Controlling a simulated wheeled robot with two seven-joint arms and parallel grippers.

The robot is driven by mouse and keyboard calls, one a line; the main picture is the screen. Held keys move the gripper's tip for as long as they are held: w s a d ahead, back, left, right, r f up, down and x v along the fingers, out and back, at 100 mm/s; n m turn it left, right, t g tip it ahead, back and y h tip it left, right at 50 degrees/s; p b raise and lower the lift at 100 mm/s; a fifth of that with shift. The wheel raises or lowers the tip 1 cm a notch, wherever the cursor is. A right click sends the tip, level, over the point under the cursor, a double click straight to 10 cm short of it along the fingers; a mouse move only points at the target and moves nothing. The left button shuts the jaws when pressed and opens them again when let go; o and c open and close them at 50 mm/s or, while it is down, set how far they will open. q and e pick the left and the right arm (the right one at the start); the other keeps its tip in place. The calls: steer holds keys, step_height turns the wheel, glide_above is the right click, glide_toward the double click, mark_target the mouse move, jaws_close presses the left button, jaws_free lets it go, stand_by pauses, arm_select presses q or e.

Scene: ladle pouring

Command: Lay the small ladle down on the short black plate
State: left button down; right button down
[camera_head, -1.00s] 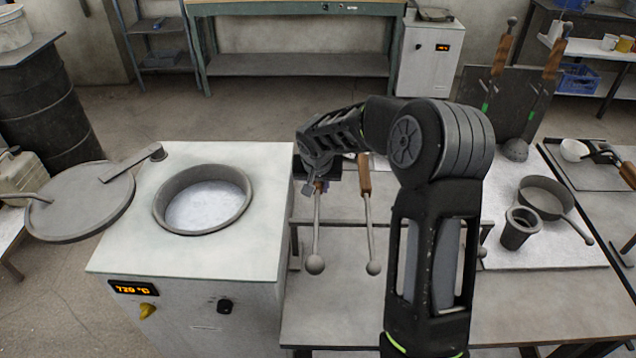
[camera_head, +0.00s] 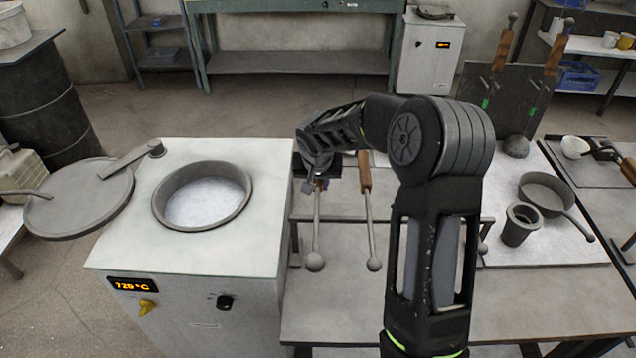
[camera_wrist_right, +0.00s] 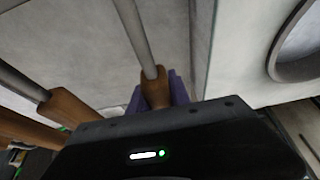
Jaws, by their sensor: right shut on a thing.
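My right gripper (camera_head: 318,183) is shut on the brown handle of a ladle (camera_head: 316,228). Its grey rod points toward the front and ends in a small rounded bowl beside the furnace. In the right wrist view the purple fingers (camera_wrist_right: 160,97) close around the brown handle (camera_wrist_right: 155,86), and the rod runs up out of frame. A second ladle (camera_head: 370,225) lies close to its right, roughly parallel. A dark flat piece (camera_head: 348,184) shows just behind my gripper; I cannot tell whether it is the short black plate. My left gripper is out of view.
A white furnace (camera_head: 250,235) with an open round pot (camera_head: 201,168) stands to the left, its lid (camera_head: 78,205) swung aside. A low metal bar (camera_head: 430,220) crosses the table under the rods. A pan (camera_head: 545,193) and a dark cup (camera_head: 519,224) stand at right.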

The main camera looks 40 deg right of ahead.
steer(key=c, duration=1.2)
jaws_free()
steer(key=shift+o, duration=0.4)
steer(key=shift+s+f, duration=0.1)
steer(key=b+v, duration=0.1)
steer(key=v, duration=0.7)
steer(key=shift+b, duration=0.4)
step_height(320, 180, up, 7)
steer(key=p, duration=0.4)
